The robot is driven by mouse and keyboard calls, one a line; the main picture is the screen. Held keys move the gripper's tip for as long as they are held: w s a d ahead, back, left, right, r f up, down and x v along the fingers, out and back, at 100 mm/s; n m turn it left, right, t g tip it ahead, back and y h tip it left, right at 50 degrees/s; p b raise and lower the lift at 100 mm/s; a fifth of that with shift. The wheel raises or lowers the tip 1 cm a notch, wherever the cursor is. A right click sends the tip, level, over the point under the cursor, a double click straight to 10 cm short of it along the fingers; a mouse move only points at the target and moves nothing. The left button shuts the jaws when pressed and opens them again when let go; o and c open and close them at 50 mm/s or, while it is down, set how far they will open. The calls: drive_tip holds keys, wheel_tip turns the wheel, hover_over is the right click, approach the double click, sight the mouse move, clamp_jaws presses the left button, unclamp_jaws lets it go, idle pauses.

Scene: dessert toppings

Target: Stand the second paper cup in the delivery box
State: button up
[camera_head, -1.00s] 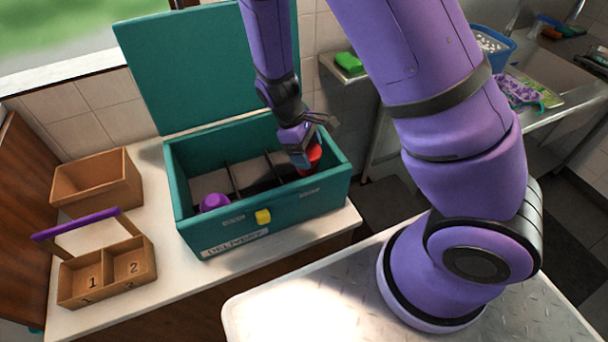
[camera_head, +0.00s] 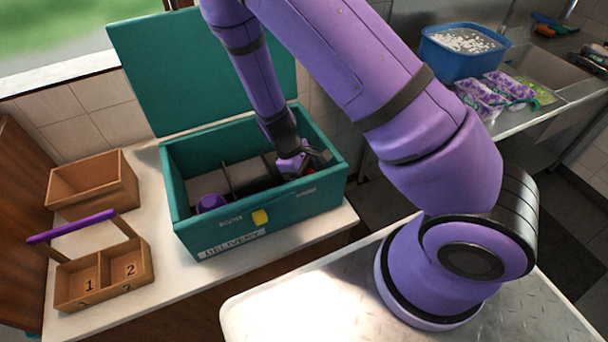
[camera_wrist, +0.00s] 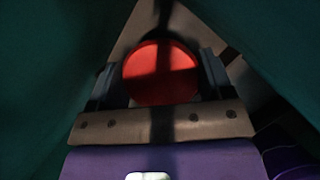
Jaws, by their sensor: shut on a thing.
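The green delivery box (camera_head: 290,208) stands on the counter with its lid open and dividers inside. A purple cup (camera_head: 210,203) stands in its left compartment. My gripper (camera_head: 300,165) is down inside the right end of the box. In the wrist view its two fingers are shut on a red cup (camera_wrist: 160,75), with dark green walls close on both sides. The head view hides nearly all of the red cup behind my gripper and the front wall. I cannot tell whether its base touches the box floor.
A wooden carrier (camera_head: 128,262) with empty compartments 1 and 2 and a purple handle stands to the left. An open wooden box (camera_head: 92,190) is behind it. A blue tub (camera_head: 455,60) and purple packets (camera_head: 485,97) lie at the right by the sink.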

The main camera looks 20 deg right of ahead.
drive_tip(key=shift+f, duration=0.1)
drive_tip(key=o, duration=1)
